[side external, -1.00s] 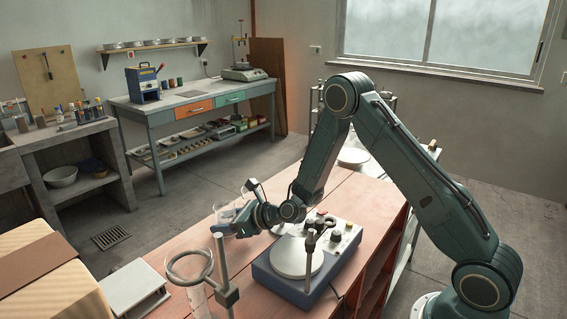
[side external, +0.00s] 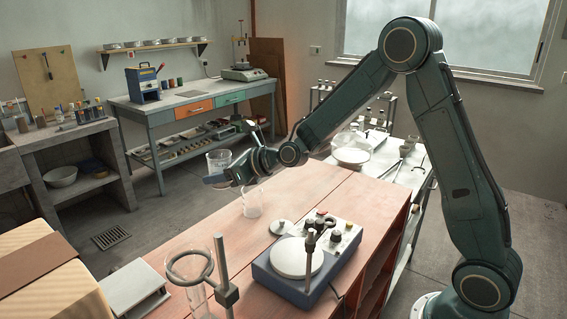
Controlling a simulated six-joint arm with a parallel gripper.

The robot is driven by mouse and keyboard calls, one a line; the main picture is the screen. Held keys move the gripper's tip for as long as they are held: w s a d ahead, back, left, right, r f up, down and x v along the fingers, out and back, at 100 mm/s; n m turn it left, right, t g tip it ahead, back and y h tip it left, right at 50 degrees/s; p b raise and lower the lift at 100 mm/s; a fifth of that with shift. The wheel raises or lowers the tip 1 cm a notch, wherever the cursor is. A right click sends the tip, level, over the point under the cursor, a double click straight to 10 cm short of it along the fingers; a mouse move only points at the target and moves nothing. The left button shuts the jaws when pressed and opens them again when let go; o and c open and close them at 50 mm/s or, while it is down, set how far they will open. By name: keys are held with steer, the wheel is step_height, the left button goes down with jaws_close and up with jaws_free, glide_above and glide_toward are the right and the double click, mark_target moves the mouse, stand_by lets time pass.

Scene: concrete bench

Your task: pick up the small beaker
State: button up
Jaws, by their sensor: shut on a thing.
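A small clear glass beaker (side external: 217,160) is held upright in the air, above the far left edge of the reddish wooden bench top. My gripper (side external: 228,171) is shut on it, with one finger across the lower front of the glass. The far side of the grip is partly hidden by the glass and the wrist. A second clear glass vessel (side external: 252,204) stands on the bench, below and to the right of the held beaker and apart from it.
A hotplate stirrer (side external: 296,258) with a small round lid-like disc (side external: 281,227) beside it stands mid-bench. A ring stand (side external: 222,280) with a tall glass cylinder (side external: 198,297) is at the front. The wooden bench top (side external: 315,198) is clear behind the hotplate.

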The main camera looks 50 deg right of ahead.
mark_target(210, 157)
steer(key=shift+r, duration=2.45)
steer(key=shift+s+d+f, duration=0.15)
steer(key=shift+s+f, duration=0.15)
steer(key=shift+f, duration=0.1)
steer(key=s+d+f, duration=0.1)
steer(key=s+f, duration=0.6)
steer(key=s, duration=0.2)
steer(key=shift+s+d, duration=0.35)
steer(key=shift+d, duration=0.05)
steer(key=shift+w, duration=0.1)
steer(key=w+a, duration=0.1)
steer(key=w, duration=0.2)
steer(key=w+a+f, duration=0.1)
steer(key=w, duration=0.2)
steer(key=w+a, duration=0.1)
steer(key=w, duration=0.3)
steer(key=shift+f, duration=0.15)
